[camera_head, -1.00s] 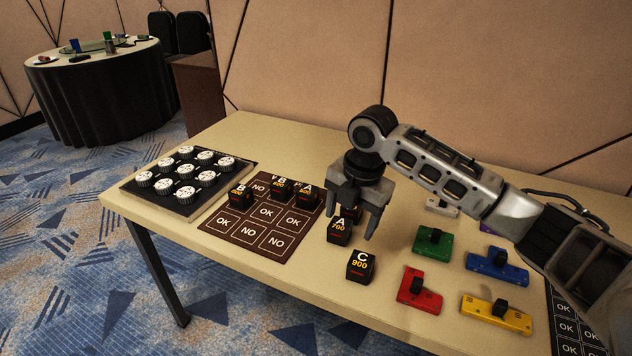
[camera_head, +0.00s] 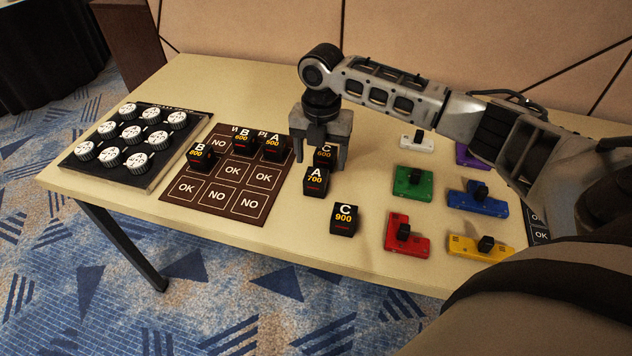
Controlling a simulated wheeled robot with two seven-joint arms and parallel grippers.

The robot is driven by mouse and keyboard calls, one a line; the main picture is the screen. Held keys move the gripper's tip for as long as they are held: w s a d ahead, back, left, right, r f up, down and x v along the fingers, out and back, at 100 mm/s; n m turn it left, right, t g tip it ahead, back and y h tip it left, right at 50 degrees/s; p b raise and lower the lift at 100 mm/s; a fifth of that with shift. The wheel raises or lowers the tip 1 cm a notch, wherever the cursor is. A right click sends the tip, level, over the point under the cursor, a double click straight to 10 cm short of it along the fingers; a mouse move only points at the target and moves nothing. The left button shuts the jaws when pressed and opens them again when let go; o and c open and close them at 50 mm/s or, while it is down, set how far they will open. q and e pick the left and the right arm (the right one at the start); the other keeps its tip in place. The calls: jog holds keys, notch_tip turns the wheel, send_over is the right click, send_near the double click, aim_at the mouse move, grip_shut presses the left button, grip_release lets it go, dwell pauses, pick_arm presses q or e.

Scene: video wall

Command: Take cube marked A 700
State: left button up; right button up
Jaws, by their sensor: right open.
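The black cube marked A 700 (camera_head: 316,181) stands on the table (camera_head: 300,232), just right of the brown OK/NO board (camera_head: 212,203). My right gripper (camera_head: 320,163) points down behind and above this cube, with its fingers apart. A cube marked C 600 (camera_head: 324,153) shows between the fingers, partly hidden by the gripper; I cannot tell whether they touch it. A cube marked C 900 (camera_head: 344,218) stands in front and to the right of A 700. My left gripper is not in view.
Cubes B 600 (camera_head: 200,157), another B 600 (camera_head: 243,143) and A 500 (camera_head: 273,146) sit on the board. A tray of white knobs (camera_head: 134,186) is at left. Green (camera_head: 413,183), red (camera_head: 406,234), blue (camera_head: 478,199) and yellow (camera_head: 482,247) knobbed pieces lie at right.

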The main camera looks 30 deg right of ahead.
aim_at(316, 175)
jog(key=shift+w+a+f, duration=0.1)
jog(key=shift+a+f, duration=0.05)
jog(key=shift+f, duration=0.9)
jog(key=shift+s+a+f, duration=0.1)
jog(key=shift+a+f, duration=0.1)
jog(key=shift+f, duration=0.8)
jog(key=shift+w+a+f, duration=0.1)
jog(key=shift+a+f, duration=0.05)
jog(key=shift+f, duration=0.9)
jog(key=c, duration=1.1)
